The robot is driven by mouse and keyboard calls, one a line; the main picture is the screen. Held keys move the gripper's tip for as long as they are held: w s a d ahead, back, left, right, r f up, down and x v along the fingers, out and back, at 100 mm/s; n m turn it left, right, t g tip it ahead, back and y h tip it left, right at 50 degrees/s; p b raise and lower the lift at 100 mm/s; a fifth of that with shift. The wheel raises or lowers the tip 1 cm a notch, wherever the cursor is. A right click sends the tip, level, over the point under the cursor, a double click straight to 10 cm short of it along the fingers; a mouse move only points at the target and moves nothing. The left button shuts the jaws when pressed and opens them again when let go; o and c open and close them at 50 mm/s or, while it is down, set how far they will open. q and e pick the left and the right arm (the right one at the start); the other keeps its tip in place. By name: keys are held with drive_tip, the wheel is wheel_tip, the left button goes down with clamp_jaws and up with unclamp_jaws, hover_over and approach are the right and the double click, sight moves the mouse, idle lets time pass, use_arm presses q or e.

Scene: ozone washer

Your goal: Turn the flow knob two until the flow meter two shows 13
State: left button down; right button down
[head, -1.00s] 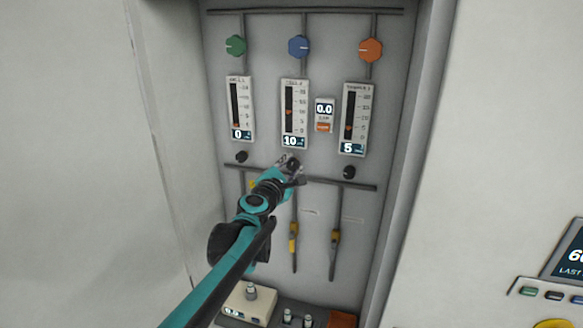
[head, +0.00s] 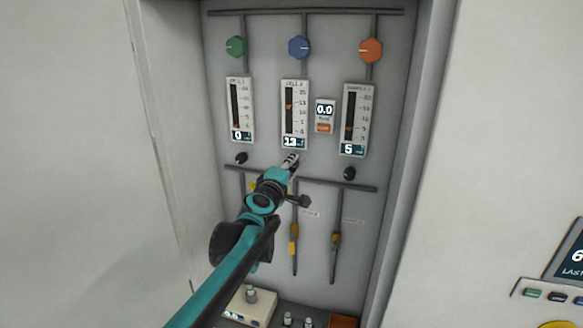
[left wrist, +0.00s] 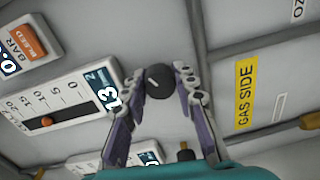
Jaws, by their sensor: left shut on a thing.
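Flow meter two (head: 294,110) is the middle white gauge on the panel, and its display reads 13 in the head view. It also shows in the left wrist view (left wrist: 75,103), reading 13, with an orange marker in its slot. Flow knob two (left wrist: 160,81) is a black round knob with a white line, below that meter. My left gripper (head: 292,158) is at the knob and hides it in the head view. In the left wrist view its two fingers (left wrist: 158,84) are shut on the knob from both sides. My right gripper is not in view.
Left and right meters (head: 240,108) (head: 354,120) read 0 and 5, each with a black knob below (head: 241,157) (head: 349,173). Green, blue and orange knobs sit above. Pipes with yellow-banded valves (head: 294,238) hang below. Cabinet walls flank the panel.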

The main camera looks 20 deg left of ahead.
use_arm(q)
drive_tip(key=shift+d+f+m, duration=0.1)
drive_tip(key=shift+m, duration=0.3)
drive_tip(key=c, duration=1.2)
unclamp_jaws()
drive_tip(key=shift+s, duration=0.1)
drive_tip(key=s, duration=1.1)
drive_tip(key=shift+s+a+r, duration=0.25)
drive_tip(key=shift+s+r, duration=0.1)
drive_tip(key=shift+s, duration=0.05)
drive_tip(key=shift+f, duration=0.1)
